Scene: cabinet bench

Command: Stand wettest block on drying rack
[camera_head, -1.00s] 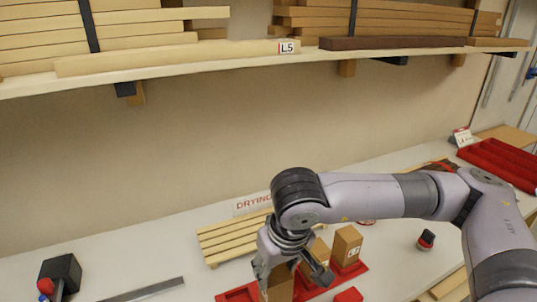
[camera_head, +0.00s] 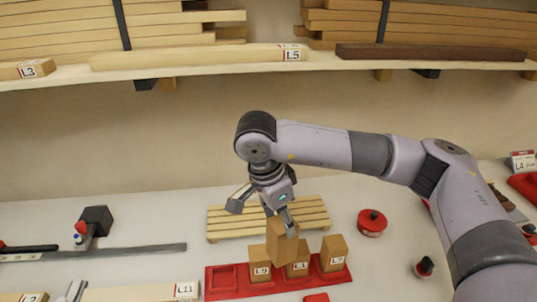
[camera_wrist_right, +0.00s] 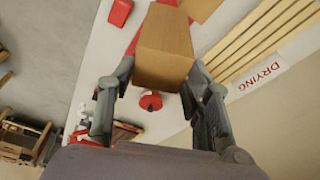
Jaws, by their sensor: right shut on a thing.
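My right gripper (camera_head: 278,222) is shut on a plain wooden block (camera_head: 282,243), held above the red tray (camera_head: 225,291). In the right wrist view the block (camera_wrist_right: 165,48) sits between both fingers. The tray holds three labelled blocks: L9 (camera_head: 259,273), one whose label is partly unclear (camera_head: 298,270), and L7 (camera_head: 334,256). Its leftmost slot looks empty. The slatted drying rack (camera_head: 225,222) lies just behind the tray, and its top looks bare. A grey two-pronged tip (camera_head: 75,291) at the bottom left edge may be my left gripper, mostly cut off.
A red round container (camera_head: 372,222) stands right of the rack. A metal bar clamp (camera_head: 120,251) and board L11 (camera_head: 140,293) lie at left. A shelf of timber (camera_head: 200,70) hangs above.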

